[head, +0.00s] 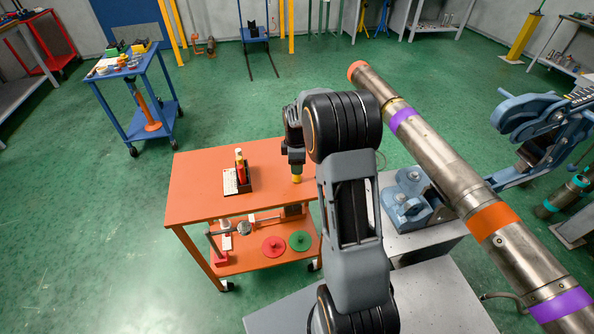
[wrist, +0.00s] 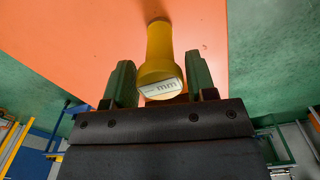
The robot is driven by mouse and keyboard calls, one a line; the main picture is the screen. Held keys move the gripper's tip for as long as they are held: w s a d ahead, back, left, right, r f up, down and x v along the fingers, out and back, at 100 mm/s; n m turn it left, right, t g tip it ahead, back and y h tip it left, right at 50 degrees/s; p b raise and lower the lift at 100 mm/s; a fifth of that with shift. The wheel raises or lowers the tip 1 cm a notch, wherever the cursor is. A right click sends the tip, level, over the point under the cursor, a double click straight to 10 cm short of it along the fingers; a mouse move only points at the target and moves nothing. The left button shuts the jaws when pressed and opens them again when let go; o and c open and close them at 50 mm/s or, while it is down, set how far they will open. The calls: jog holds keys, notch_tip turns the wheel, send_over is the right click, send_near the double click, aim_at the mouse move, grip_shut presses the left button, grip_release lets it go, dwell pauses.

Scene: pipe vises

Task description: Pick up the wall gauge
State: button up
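The wall gauge looks to be the yellow piece (wrist: 159,48) with a pale end face marked "mm". In the wrist view it sits between the two green fingers of my gripper (wrist: 158,66), with a small gap on the left and a very narrow one on the right. In the head view the yellow piece (head: 297,179) shows just below my gripper (head: 296,166), over the right part of the orange cart top (head: 205,190). My gripper is open around it. My arm hides part of the cart's right side.
A dark holder (head: 236,183) with a red and yellow item stands left of my gripper on the cart. Red (head: 273,246) and green (head: 300,240) discs lie on the lower shelf. A large banded pipe (head: 430,150) runs along the right. The cart top's left side is clear.

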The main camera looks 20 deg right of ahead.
jog(key=c, duration=0.6)
jog(key=shift+r, duration=0.15)
